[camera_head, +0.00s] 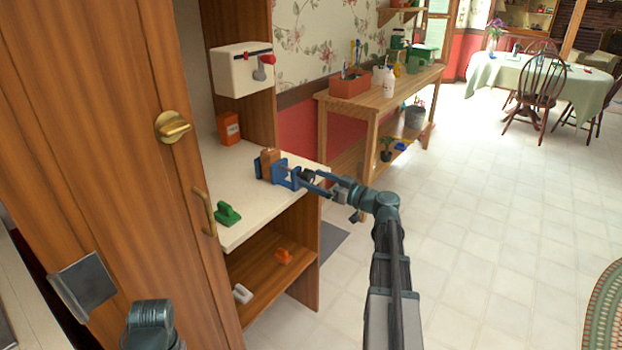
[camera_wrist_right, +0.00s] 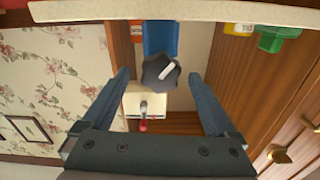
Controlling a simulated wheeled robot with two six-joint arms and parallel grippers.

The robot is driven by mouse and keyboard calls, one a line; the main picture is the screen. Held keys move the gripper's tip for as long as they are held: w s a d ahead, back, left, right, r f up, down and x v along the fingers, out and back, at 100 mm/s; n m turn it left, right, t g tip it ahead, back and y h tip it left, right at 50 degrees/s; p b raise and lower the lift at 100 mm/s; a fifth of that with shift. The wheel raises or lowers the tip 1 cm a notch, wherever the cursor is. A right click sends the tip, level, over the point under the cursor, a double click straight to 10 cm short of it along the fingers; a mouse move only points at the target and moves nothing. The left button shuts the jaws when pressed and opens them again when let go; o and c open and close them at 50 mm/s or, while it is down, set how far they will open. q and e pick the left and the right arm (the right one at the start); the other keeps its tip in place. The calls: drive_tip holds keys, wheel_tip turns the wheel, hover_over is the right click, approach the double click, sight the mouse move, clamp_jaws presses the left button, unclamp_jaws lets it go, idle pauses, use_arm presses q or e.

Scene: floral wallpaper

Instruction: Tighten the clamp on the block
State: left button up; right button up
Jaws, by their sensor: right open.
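The blue clamp (camera_head: 284,174) stands on the pale counter, near its right edge, around a brown wooden block (camera_head: 268,158). Its dark knob (camera_head: 308,174) points toward my right gripper (camera_head: 311,180). In the right wrist view, the black lobed knob (camera_wrist_right: 160,73) with a pale mark sits between the two open fingers, with a gap on each side. The blue clamp body (camera_wrist_right: 161,38) shows beyond the knob. My right gripper is open and holds nothing. Part of my left arm shows at the lower left of the head view; its fingers are not visible.
An orange box (camera_head: 228,128) and a green object (camera_head: 227,214) stand on the counter (camera_head: 248,205). A white wall box (camera_head: 238,72) with a red lever hangs above. A wooden cabinet door (camera_head: 120,120) fills the left. Open floor lies to the right.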

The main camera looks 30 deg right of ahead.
drive_tip(key=shift+x, duration=0.85)
drive_tip(key=c, duration=1.4)
drive_tip(key=shift+o, duration=0.2)
drive_tip(key=shift+m, duration=2.3)
